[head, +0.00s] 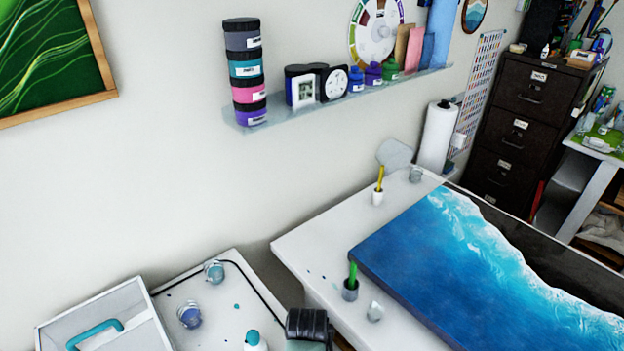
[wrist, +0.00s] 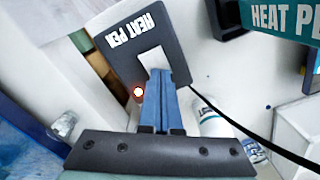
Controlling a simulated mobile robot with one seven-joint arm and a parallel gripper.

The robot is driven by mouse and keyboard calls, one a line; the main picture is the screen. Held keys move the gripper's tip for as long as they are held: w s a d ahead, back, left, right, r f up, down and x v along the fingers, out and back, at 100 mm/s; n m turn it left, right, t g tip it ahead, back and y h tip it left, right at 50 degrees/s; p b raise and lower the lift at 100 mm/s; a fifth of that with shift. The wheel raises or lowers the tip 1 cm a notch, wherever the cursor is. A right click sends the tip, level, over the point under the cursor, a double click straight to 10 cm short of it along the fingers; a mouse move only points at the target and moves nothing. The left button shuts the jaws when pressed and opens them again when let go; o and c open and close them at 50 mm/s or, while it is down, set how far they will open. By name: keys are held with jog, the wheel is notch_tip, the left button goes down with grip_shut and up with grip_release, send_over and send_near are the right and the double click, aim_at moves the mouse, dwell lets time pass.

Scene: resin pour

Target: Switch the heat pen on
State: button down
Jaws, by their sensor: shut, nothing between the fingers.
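The heat pen's dark control plate (wrist: 122,47), lettered HEAT PEN, shows in the wrist view, tilted in the picture. A pale switch piece (wrist: 154,58) sits on it, partly covered by my fingers. A small red light (wrist: 138,92) glows at the plate's lower left edge. My gripper (wrist: 160,73) is shut and empty, its blue fingertips at the pale piece. I cannot tell whether they touch it or which way it is set. A teal sign (wrist: 285,20) reading HEAT PEN is at the upper right. The pen itself is not clearly seen.
A black cable (wrist: 235,125) runs from the plate to the lower right. A white bottle (wrist: 213,120) stands close to my fingers. In the head view, cups (head: 190,315) stand on the white left table (head: 225,295), and a blue resin panel (head: 440,270) lies on the right table.

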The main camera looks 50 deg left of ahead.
notch_tip(320, 180, up, 7)
jog(key=p, duration=0.6)
jog(key=shift+f, duration=0.15)
dwell(0.3)
